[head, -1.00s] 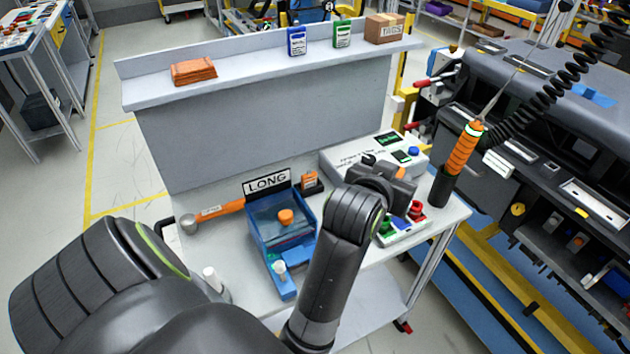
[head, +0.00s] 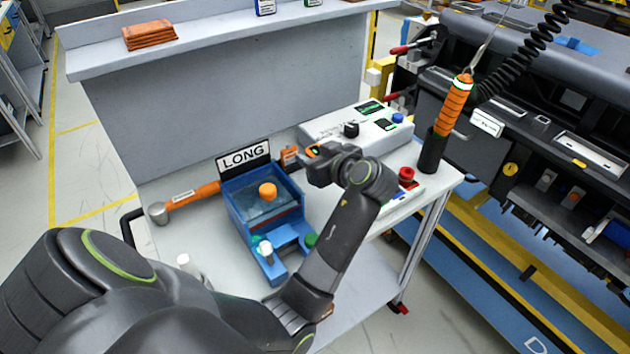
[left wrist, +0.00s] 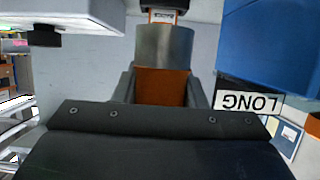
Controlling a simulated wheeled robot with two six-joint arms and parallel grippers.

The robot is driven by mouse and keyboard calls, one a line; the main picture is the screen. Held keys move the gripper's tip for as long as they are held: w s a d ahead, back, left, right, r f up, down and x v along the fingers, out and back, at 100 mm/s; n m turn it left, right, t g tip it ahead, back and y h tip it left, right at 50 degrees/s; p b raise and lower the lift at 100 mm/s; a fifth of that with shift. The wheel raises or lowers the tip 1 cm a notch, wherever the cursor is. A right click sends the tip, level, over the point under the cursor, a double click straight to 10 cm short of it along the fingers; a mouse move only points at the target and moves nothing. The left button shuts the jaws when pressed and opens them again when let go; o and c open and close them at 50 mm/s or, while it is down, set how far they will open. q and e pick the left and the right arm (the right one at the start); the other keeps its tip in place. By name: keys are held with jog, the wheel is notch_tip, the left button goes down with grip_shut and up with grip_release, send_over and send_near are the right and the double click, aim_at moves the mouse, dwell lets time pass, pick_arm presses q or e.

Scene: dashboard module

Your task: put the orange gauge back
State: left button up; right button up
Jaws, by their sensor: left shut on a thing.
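My left gripper (head: 312,168) is shut on the orange gauge (left wrist: 162,86). In the left wrist view the gauge's orange body sits between the fingers, and a bright steel cylinder extends beyond it. In the head view only a bit of orange shows at the gripper. A small dark stand with an orange, labelled plate (head: 290,155) is on the bench just left of the gripper. Its plate also shows past the steel cylinder in the left wrist view (left wrist: 162,16). Contact between gauge and stand cannot be told. My right gripper is not in view.
A blue bin (head: 238,206) with a LONG sign (head: 244,156) stands left of the gripper. A grey-white instrument box (head: 340,128) is behind it. An orange-handled tool (head: 192,196) lies further left. An orange hanging tool (head: 453,108) is at right.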

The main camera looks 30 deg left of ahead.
pick_arm(q)
jog(key=shift+f, duration=0.95)
notch_tip(320, 180, down, 4)
jog(key=shift+r, duration=0.15)
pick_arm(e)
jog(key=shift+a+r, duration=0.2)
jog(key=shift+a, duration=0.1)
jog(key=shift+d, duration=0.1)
pick_arm(q)
jog(key=shift+f+b, duration=0.4)
jog(key=shift+f, duration=0.25)
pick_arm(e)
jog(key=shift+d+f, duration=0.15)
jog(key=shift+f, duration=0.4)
pick_arm(q)
jog(key=o, duration=1.1)
jog(key=shift+r, duration=0.25)
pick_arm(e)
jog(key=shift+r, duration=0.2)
